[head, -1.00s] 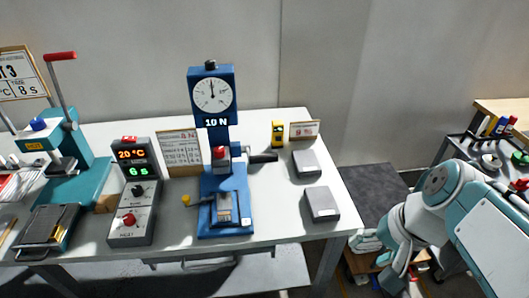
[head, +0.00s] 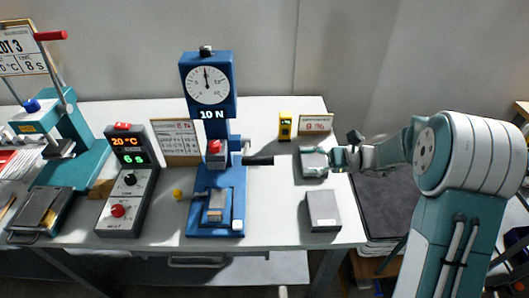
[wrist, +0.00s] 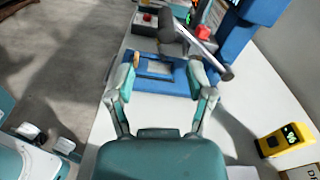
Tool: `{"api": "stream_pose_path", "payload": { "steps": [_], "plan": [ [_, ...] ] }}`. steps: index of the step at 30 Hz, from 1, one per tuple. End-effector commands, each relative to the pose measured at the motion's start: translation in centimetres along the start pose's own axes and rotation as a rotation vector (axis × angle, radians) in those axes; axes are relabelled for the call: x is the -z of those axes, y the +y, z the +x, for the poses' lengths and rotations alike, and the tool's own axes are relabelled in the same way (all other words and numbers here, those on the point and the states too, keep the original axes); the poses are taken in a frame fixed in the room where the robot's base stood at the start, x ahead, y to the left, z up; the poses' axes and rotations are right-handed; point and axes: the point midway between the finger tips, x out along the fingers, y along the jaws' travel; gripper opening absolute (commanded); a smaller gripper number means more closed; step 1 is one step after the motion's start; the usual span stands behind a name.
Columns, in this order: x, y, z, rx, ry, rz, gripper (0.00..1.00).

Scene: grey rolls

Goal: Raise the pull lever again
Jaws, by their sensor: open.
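The blue pull tester (head: 205,75) stands mid-bench with a round dial and a "10 N" readout. Its pull lever (head: 260,160) has a black grip pointing right, roughly level, at mid-height of the column. In the wrist view the lever (wrist: 168,30) shows as a dark grip with a metal bar, beyond the fingers. My gripper (head: 340,158) is right of the lever, apart from it, over the upper grey block. In the wrist view my gripper (wrist: 163,68) is open and empty, fingers spread toward the tester's blue base.
Grey blocks lie right, one nearer the front (head: 322,210). A control box (head: 130,180) and a teal press (head: 65,140) with a red-tipped lever stand left.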

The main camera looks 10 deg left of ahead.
Motion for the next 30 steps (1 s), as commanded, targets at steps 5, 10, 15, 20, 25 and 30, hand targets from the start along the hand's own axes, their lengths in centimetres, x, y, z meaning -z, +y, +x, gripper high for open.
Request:
{"api": "stream_pose_path", "payload": {
  "steps": [5,10,15,20,25,30],
  "plan": [
    [0.5,-0.5,0.2,0.021,-0.034,0.019,0.68],
    [0.4,-0.5,2.5,0.017,-0.033,0.019,0.68],
    [0.3,-0.5,5.7,0.017,-0.033,0.018,0.68],
    [0.2,-0.6,8.4,0.017,-0.033,0.018,0.68],
    [0.2,-0.7,10.2,0.019,-0.032,0.018,0.68],
    [0.2,-0.7,10.7,0.020,-0.031,0.018,0.68]
  ]
}}
